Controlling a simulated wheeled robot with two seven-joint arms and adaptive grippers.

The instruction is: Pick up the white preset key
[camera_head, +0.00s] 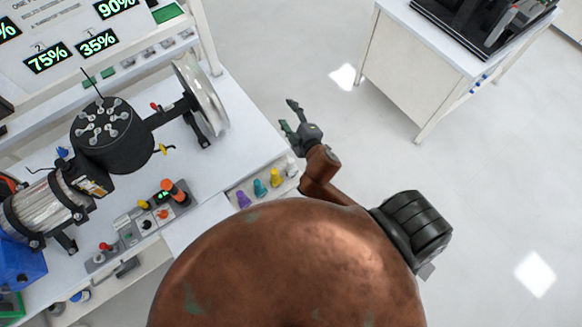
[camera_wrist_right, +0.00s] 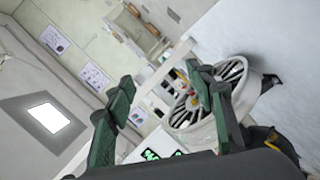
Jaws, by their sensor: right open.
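The white preset key (camera_head: 291,166) is at the right end of a row of coloured keys on the table's right edge in the head view. It is small and partly hidden by my right arm. My right gripper (camera_head: 289,115) is open and empty, just beyond the table's right edge and above the white key in the picture. In the right wrist view my right gripper (camera_wrist_right: 160,76) has its two green fingers spread with nothing between them. I cannot make out the white key there. My left gripper is not in view.
Purple (camera_head: 243,199), teal (camera_head: 260,188) and yellow (camera_head: 275,177) keys stand in the same row. A spoked wheel (camera_head: 202,97) on the rig is left of my right gripper; the wheel also shows in the wrist view (camera_wrist_right: 232,75). Open floor lies right of the table.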

